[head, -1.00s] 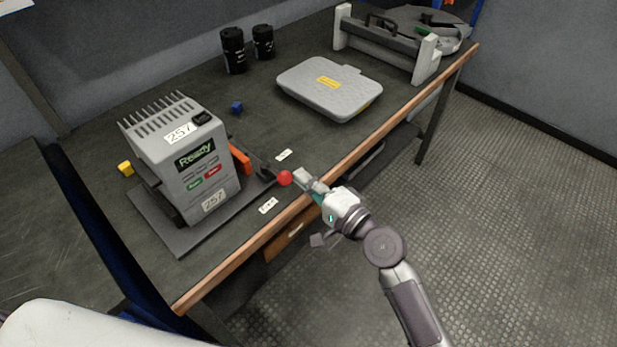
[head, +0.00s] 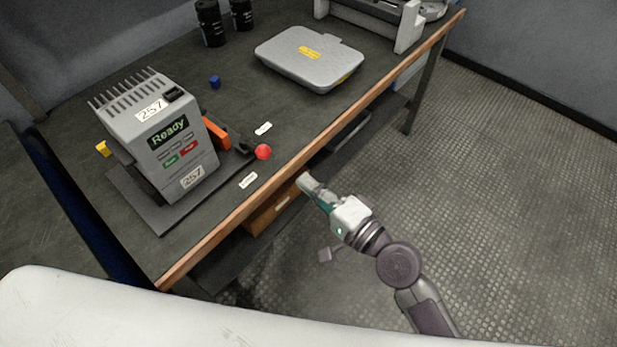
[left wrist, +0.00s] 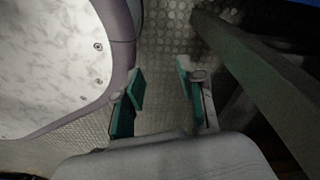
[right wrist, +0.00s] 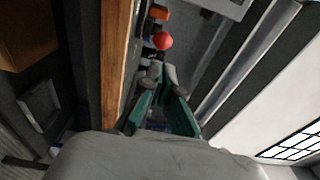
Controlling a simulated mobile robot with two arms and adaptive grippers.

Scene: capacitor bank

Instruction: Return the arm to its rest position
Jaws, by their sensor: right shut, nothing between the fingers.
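My right gripper (head: 308,185) is just off the front edge of the workbench in the head view, empty, with its fingers together. In the right wrist view its fingertips (right wrist: 163,75) are closed, below the red ball knob (right wrist: 163,41). The red knob (head: 263,152) is apart from the gripper, at the end of a dark lever on the grey machine (head: 176,148), whose display reads "Ready". My left gripper is out of the head view. In the left wrist view its fingers (left wrist: 160,88) are spread apart with only floor between them.
The workbench's wooden front edge (head: 228,217) runs diagonally beside the right gripper, with a drawer (head: 272,213) under it. Open floor (head: 500,180) lies to the right.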

